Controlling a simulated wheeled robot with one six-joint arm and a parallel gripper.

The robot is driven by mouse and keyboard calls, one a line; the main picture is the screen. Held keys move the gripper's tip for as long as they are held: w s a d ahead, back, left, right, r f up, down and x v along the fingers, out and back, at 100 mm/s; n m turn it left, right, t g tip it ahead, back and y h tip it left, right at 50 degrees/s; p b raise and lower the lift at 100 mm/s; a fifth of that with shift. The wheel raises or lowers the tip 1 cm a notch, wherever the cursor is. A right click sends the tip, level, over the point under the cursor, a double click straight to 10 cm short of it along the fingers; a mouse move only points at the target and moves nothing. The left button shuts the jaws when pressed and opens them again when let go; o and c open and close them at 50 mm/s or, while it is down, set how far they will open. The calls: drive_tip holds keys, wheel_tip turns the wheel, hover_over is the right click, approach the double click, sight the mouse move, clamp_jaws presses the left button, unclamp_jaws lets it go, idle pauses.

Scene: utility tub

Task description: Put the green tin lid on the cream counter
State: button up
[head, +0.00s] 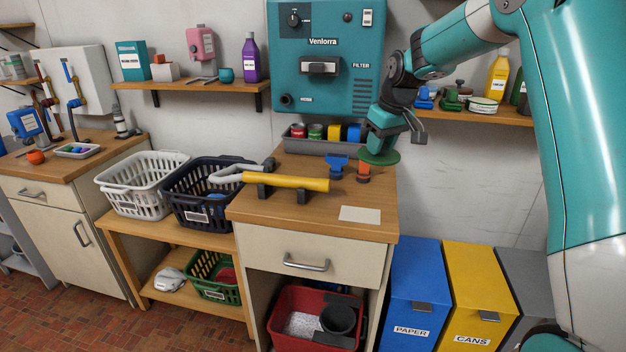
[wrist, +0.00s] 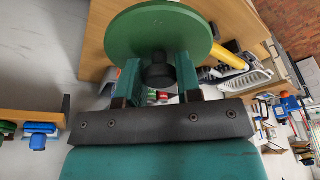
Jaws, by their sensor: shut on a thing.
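The green tin lid (head: 382,158) is a flat round disc with a dark knob. My gripper (head: 377,143) is shut on the lid by its knob and holds it roughly level. In the wrist view the lid (wrist: 150,30) fills the top middle, and its knob sits between the two fingers of my gripper (wrist: 158,80). The lid shows over the back right corner of the middle cream-fronted counter (head: 325,230), which has a wooden top. It appears to be above the top, close to an orange item (head: 363,171). Another cream-fronted counter (head: 55,197) stands at the far left.
A yellow tube (head: 287,182) on dark supports, a blue item (head: 337,165) and a pale card (head: 360,214) are on the middle counter. A grey tray (head: 325,146) of tins stands at its back. Wooden top is clear around the card. Blue and yellow bins stand right.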

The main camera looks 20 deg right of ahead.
sight(370, 214)
drive_tip(key=shift+w+d+r, duration=0.25)
drive_tip(key=shift+d+r, duration=0.1)
drive_tip(key=shift+r, duration=0.4)
drive_tip(key=shift+w+d+f, duration=0.1)
wheel_tip(370, 214, down, 19)
drive_tip(key=p, duration=0.3)
drive_tip(key=shift+f, duration=0.2)
drive_tip(key=o, duration=0.9)
drive_tip(key=shift+f, duration=0.1)
drive_tip(key=shift+o, duration=0.2)
